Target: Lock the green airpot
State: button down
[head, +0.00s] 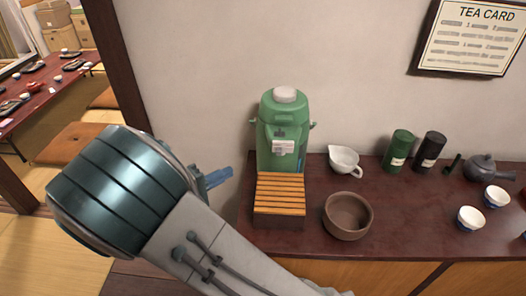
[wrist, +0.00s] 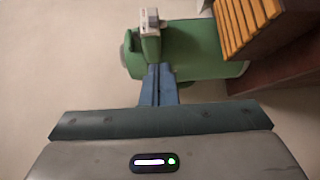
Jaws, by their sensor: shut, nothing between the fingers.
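The green airpot (head: 270,150) stands upright at the left end of the dark counter, against the wall, with a pale round knob (head: 285,94) on its top. In the wrist view the airpot (wrist: 200,48) appears on its side, with a light grey piece (wrist: 150,22) projecting from it. My gripper (head: 226,173) is left of the airpot in the head view. In the wrist view its blue fingers (wrist: 160,68) are together, empty, and overlap the airpot's edge; I cannot tell whether they touch it. The lock's state is not clear.
A slatted wooden stand (head: 280,195) is in front of the airpot. A brown bowl (head: 347,215), white pourer (head: 345,160), green canister (head: 398,150), black canister (head: 430,151), teapot (head: 490,167) and white cups (head: 471,218) are to the right. Bare counter lies between them.

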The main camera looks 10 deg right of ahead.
jog(key=shift+w+a+r+t, duration=0.2)
jog(key=shift+a+t, duration=0.2)
jog(key=shift+a, duration=0.2)
jog(key=p, duration=0.1)
send_near(277, 149)
jog(key=w, duration=0.4)
jog(key=d, duration=0.4)
jog(key=shift+s+d+f+p, duration=0.1)
jog(key=shift+s+f+p, duration=0.05)
jog(key=shift+f+p, duration=0.2)
jog(key=shift+s+d, duration=0.15)
jog(key=shift+d, duration=0.3)
jog(key=shift+f, duration=0.1)
